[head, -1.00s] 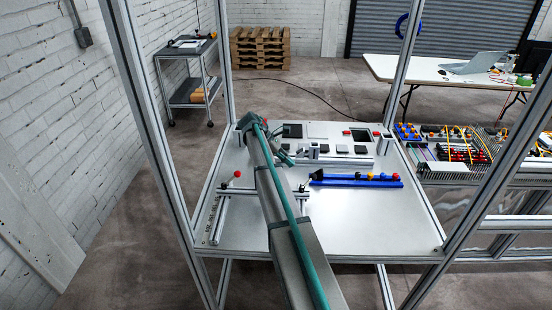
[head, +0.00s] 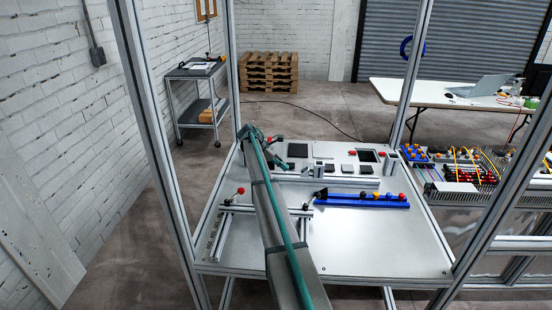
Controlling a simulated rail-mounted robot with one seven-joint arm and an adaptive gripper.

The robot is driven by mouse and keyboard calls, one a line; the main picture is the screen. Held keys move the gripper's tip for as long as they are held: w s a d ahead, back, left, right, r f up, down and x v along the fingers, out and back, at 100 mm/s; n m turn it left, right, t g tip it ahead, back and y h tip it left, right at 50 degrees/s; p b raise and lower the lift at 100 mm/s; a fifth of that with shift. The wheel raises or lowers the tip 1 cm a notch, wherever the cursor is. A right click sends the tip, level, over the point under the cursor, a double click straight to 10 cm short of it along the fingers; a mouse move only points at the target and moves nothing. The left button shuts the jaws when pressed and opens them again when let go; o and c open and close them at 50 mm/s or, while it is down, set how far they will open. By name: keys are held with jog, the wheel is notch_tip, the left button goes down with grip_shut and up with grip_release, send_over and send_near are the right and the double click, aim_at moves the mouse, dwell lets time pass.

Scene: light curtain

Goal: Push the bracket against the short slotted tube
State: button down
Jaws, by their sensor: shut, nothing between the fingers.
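My arm crosses the work table and hides part of its left half. My gripper (head: 284,164) is small in the head view, low over the back left of the table, with its fingers shut and empty. Just right of it, a small grey metal upright (head: 319,170) stands by a long metal rail (head: 345,182). Another grey upright (head: 391,166) stands near the rail's right end. Which of these pieces is the bracket and which is the short slotted tube, I cannot tell at this size. I see no clear contact between my gripper and either upright.
A blue rail (head: 350,201) with coloured knobs lies in front of the metal rail. A red-knobbed lever (head: 240,191) stands at the left. Dark square plates (head: 297,150) lie at the back. Frame posts surround the table, and its front right is bare.

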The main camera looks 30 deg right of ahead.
aim_at(302, 173)
jog(key=shift+s+d+f+p, duration=0.35)
jog(key=shift+s+d, duration=0.25)
jog(key=shift+d, duration=0.15)
jog(key=shift+s+d+f+p, duration=0.2)
jog(key=shift+s+d+p, duration=0.15)
jog(key=shift+s+d, duration=0.3)
jog(key=shift+s+d+f+p, duration=0.35)
jog(key=shift+s+d, duration=0.15)
jog(key=shift+d, duration=0.35)
jog(key=shift+s+d, duration=0.85)
jog(key=shift+d, duration=0.2)
